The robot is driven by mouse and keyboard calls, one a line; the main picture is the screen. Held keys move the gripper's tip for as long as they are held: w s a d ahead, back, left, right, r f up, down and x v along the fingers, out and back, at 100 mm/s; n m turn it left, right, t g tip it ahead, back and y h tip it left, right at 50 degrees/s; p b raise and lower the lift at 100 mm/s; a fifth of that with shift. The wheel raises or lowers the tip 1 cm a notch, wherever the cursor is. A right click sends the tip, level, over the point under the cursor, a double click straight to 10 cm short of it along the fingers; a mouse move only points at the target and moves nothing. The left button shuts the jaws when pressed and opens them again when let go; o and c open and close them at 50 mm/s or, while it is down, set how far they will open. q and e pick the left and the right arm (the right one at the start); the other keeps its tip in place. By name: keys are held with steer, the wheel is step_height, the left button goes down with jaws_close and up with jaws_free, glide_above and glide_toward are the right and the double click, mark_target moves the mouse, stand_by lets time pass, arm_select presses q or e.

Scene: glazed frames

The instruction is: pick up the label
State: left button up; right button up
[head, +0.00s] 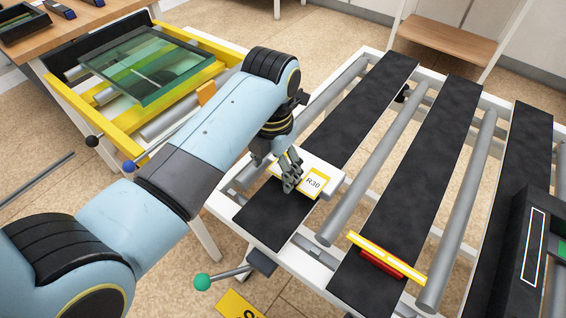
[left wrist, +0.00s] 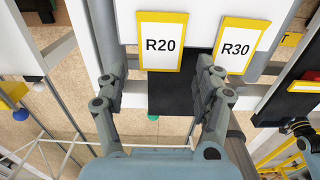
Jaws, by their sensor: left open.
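Two labels with yellow borders show in the left wrist view: R20 (left wrist: 163,42) at the middle and R30 (left wrist: 236,46) to its right. In the head view the R30 label (head: 314,183) lies on a white block (head: 331,173) on the slatted table, and R20 is hidden behind my gripper. My left gripper (head: 289,184) is over the block, close to R30. In the left wrist view its fingers (left wrist: 160,83) are open with nothing between them, and the R20 label lies just beyond the gap.
Black strips (head: 440,150) and grey rollers cross the white table. A red and yellow bar (head: 386,257) lies on the middle strip. A yellow-framed stand (head: 75,115) holds green glass (head: 150,66) at the upper left. A black device (head: 530,250) stands at the right.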

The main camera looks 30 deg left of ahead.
arm_select(q)
steer(key=shift+f+p, duration=0.25)
steer(key=shift+p, duration=0.05)
stand_by(0.5)
steer(key=shift+c, duration=0.2)
steer(key=c, duration=0.8)
